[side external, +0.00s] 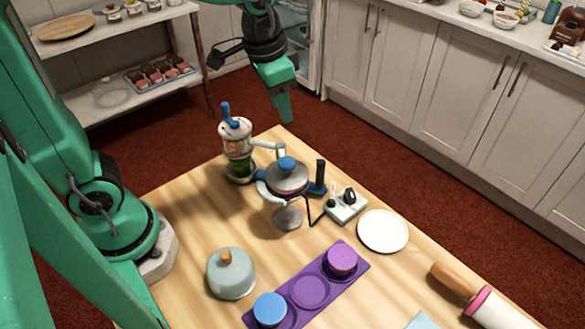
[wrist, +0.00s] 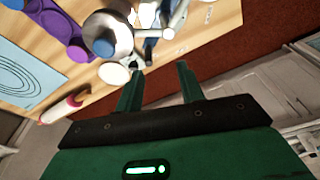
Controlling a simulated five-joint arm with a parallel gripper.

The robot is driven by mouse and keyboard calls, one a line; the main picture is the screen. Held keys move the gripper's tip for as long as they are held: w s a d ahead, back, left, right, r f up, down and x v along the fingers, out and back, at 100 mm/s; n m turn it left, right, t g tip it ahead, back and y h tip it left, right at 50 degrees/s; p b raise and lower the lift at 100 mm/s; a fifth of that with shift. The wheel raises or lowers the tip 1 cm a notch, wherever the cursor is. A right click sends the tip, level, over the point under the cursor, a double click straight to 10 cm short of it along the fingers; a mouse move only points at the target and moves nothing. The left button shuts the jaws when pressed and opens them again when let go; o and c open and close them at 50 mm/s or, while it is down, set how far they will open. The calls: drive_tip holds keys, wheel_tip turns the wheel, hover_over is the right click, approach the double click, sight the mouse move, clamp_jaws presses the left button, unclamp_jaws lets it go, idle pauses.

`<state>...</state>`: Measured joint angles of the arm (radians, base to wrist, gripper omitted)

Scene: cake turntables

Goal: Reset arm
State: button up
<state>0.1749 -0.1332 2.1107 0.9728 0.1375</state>
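My gripper (side external: 284,108) is raised in the air beyond the far corner of the wooden table (side external: 190,205) in the side external view, touching nothing there. In the wrist view, the two green fingers of my gripper (wrist: 160,70) stand apart with nothing between them, so it is open and empty. A silver dome-topped stand with a blue knob (side external: 288,182) is on the table below and in front of my gripper. It also shows in the wrist view as a silver disc (wrist: 108,36).
A jar with a blue top (side external: 238,150), small control box (side external: 346,205), white plate (side external: 383,231), purple tray (side external: 310,290), pale lidded dish (side external: 231,273) and rolling pin (side external: 494,310) stand on the table. Shelves (side external: 105,55) and cabinets (side external: 450,95) line the room. Red floor lies under my gripper.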

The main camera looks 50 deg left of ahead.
drive_tip(key=s+a+r+n+t, duration=0.2)
drive_tip(key=s+a, duration=0.4)
drive_tip(key=s, duration=0.5)
drive_tip(key=shift+s+r+n+t, duration=0.15)
drive_tip(key=shift+s+n+t, duration=0.15)
drive_tip(key=shift+n+t, duration=0.45)
